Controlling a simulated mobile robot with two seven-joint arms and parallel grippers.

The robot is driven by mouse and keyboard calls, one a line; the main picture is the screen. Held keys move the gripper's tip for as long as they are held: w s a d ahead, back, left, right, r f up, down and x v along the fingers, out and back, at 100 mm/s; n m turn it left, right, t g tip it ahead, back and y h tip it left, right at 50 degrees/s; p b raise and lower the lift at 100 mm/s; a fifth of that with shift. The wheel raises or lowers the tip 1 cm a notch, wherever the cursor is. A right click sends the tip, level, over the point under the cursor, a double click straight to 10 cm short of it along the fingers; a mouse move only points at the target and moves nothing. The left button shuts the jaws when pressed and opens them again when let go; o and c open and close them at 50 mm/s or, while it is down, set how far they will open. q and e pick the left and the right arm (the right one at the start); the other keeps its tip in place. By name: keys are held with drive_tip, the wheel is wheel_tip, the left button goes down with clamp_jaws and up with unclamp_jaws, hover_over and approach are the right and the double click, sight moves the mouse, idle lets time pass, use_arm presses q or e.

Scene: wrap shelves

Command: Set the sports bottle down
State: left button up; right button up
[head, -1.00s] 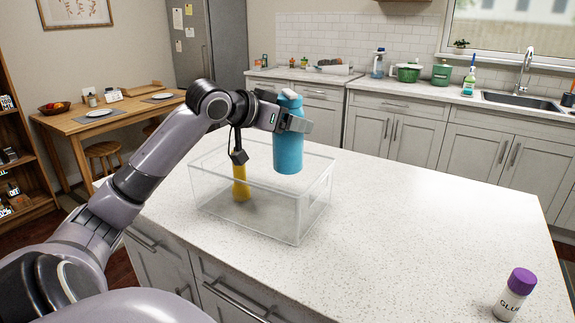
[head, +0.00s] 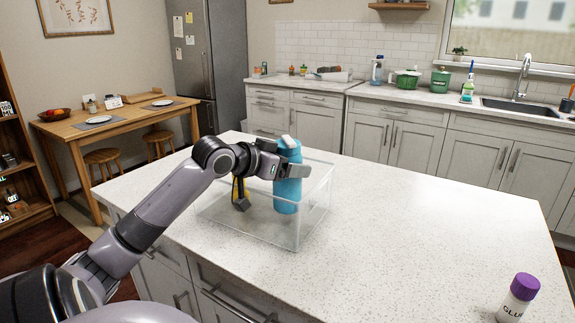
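The blue sports bottle (head: 287,192) is upright, its lower part inside the clear open box (head: 313,213) on the island counter, toward the box's right side. My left gripper (head: 292,169) reaches in from the left and is closed around the bottle's upper part, just below its pale cap. The bottle's base looks close to the box floor; I cannot tell whether it touches. A yellow and black object (head: 239,190) is in the box left of the bottle, partly hidden by my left arm. My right gripper is not in view.
A glue stick (head: 518,298) with a purple cap stands at the counter's front right. The white speckled island top (head: 420,230) is clear between it and the box. The box walls stand around the bottle. A sink counter is behind, and a wooden table (head: 125,115) is at the left.

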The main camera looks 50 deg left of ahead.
use_arm(q)
drive_tip(key=shift+f, duration=0.5)
drive_tip(key=o, duration=1.3)
drive_tip(key=shift+c, duration=0.2)
drive_tip(key=r+v, duration=0.1)
drive_tip(key=v, duration=1.1)
drive_tip(key=shift+b, duration=0.4)
drive_tip(key=shift+r, duration=0.1)
